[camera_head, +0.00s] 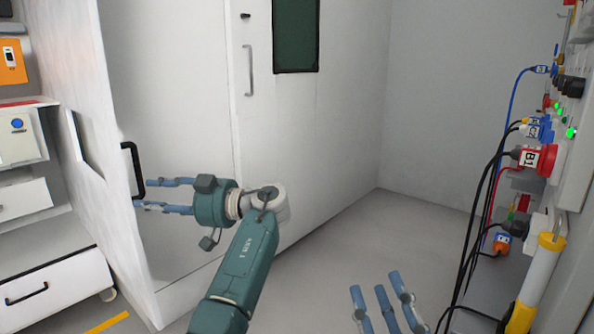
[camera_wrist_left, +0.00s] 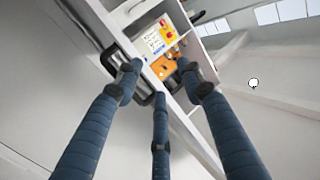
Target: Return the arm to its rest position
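My left gripper (camera_head: 146,193) is at the left of the head view, with its blue fingers pointing left. Its fingertips are close to a black handle (camera_head: 139,172) on a white door; I cannot tell whether they touch it. In the left wrist view the fingers of this gripper (camera_wrist_left: 158,76) are spread apart with nothing clasped between them. My right gripper (camera_head: 376,286) shows at the bottom of the head view, its blue fingers pointing up and apart, with nothing seen between them. Its palm and arm are out of view.
The white door (camera_head: 165,70) stands beside a tall cabinet with a grey bar handle (camera_head: 249,70). White drawers (camera_head: 55,290) are at the left. A panel with a red plug (camera_head: 533,158) and hanging cables lines the right side. The grey floor (camera_head: 330,260) between is clear.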

